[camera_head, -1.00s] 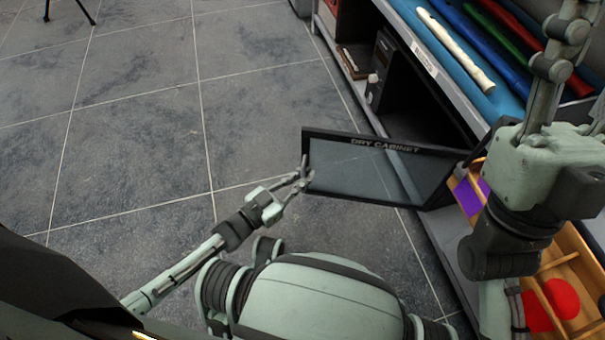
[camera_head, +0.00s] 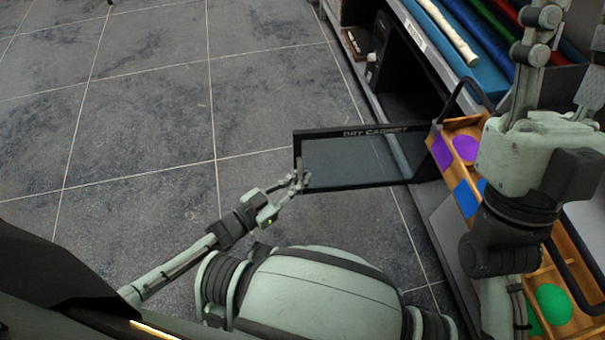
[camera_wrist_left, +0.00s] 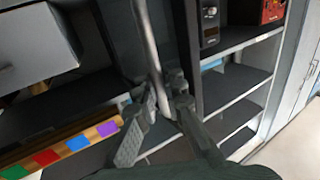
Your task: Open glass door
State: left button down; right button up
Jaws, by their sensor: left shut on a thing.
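The glass door (camera_head: 352,162) is a dark-framed pane marked "DRY CABINET" along its top edge. It stands swung out from the dark cabinet (camera_head: 388,78) over the floor. My left gripper (camera_head: 297,183) is at its free left edge, shut on the door handle. In the left wrist view the handle (camera_wrist_left: 146,40) is a light bar running down between the fingers (camera_wrist_left: 164,100). My right gripper (camera_head: 560,65) is raised at the right, with its fingertips cut off by the frame.
A wooden divided tray (camera_head: 440,152) with coloured patches stands right of the door. Coloured rolls (camera_head: 480,40) lie on the counter above the cabinet. The tiled floor (camera_head: 150,110) left of the door is clear. The wrist view shows open shelves (camera_wrist_left: 240,85).

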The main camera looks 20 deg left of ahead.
pick_arm(q)
jog(key=shift+s+a, duration=0.25)
jog(key=shift+a, duration=0.1)
jog(key=c, duration=1.9)
grip_release()
jog(key=shift+d, duration=0.1)
